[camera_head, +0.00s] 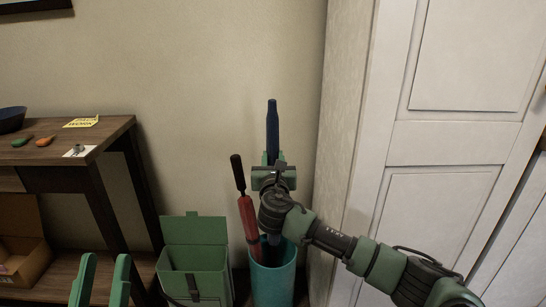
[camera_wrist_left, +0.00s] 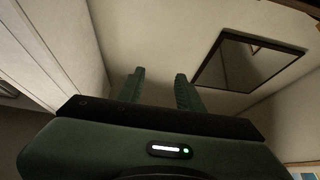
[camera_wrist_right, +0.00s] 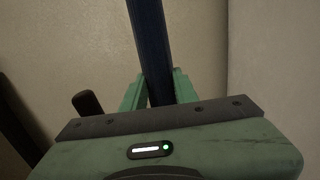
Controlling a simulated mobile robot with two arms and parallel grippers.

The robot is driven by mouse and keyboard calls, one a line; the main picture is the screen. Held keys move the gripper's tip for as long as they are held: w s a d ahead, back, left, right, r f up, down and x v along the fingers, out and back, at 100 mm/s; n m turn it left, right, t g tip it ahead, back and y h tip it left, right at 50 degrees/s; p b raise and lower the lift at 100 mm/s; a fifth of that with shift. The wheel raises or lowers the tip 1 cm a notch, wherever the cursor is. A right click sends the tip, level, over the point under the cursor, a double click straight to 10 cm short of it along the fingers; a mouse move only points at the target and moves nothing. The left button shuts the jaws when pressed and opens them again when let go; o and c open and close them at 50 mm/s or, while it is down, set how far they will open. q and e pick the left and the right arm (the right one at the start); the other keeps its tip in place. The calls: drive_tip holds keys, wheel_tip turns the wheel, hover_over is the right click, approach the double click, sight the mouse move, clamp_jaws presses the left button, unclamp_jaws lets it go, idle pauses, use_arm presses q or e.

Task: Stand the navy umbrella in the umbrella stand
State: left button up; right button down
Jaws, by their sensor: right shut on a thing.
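The navy umbrella (camera_head: 272,127) stands nearly upright in the head view, its lower part inside the teal umbrella stand (camera_head: 273,285). My right gripper (camera_head: 272,165) is shut on the umbrella's upper part, above the stand's rim. In the right wrist view the navy umbrella (camera_wrist_right: 151,50) runs up between the fingers (camera_wrist_right: 150,88). The umbrella's lower end is hidden inside the stand. My left gripper (camera_head: 100,275) is at the bottom left of the head view, its two fingers apart and empty; they also show apart in the left wrist view (camera_wrist_left: 160,88).
A red umbrella (camera_head: 248,215) with a dark handle leans in the same stand, just left of the navy one. A green lidded box (camera_head: 195,262) stands left of the stand. A wooden shelf (camera_head: 100,140) is at the left; a white cabinet (camera_head: 440,150) is close on the right.

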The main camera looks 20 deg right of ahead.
drive_tip(key=shift+f+b, duration=0.3)
drive_tip(key=shift+f, duration=0.4)
use_arm(q)
drive_tip(key=shift+s+a+r+t+h, duration=0.15)
drive_tip(key=shift+s+r+t+h, duration=0.2)
drive_tip(key=shift+s+r+t, duration=0.5)
drive_tip(key=shift+s+a+r+t+h, duration=0.1)
drive_tip(key=shift+s+r+t+h, duration=0.35)
drive_tip(key=shift+s+r, duration=0.55)
use_arm(e)
drive_tip(key=shift+f, duration=0.55)
drive_tip(key=c, duration=1)
unclamp_jaws()
drive_tip(key=shift+f, duration=0.15)
drive_tip(key=shift+s, duration=0.1)
